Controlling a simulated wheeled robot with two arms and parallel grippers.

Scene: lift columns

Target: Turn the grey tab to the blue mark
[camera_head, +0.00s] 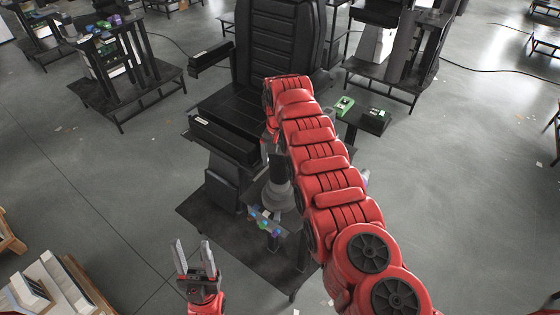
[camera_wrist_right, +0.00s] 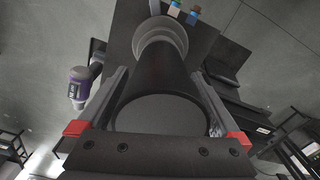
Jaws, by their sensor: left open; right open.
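A dark upright column (camera_wrist_right: 155,75) with a grey collar (camera_wrist_right: 162,38) stands between the fingers of my right gripper (camera_wrist_right: 160,74), which are open with one on each side. I cannot tell whether they touch it. The grey collar also shows in the head view (camera_head: 279,194), but my right arm hides the right gripper there. Small blue pieces (camera_wrist_right: 175,8) lie beyond the collar in the wrist view. I cannot make out a distinct grey tab or be sure which piece is the blue mark. My left gripper (camera_head: 194,256) is open and empty, left of the column.
A black seat (camera_head: 240,105) with armrests stands behind the column. Small coloured pieces (camera_head: 264,222) sit on a low ledge beside the column. A purple-and-white object (camera_wrist_right: 79,86) is left of the right gripper. Open floor (camera_head: 110,215) lies to the left.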

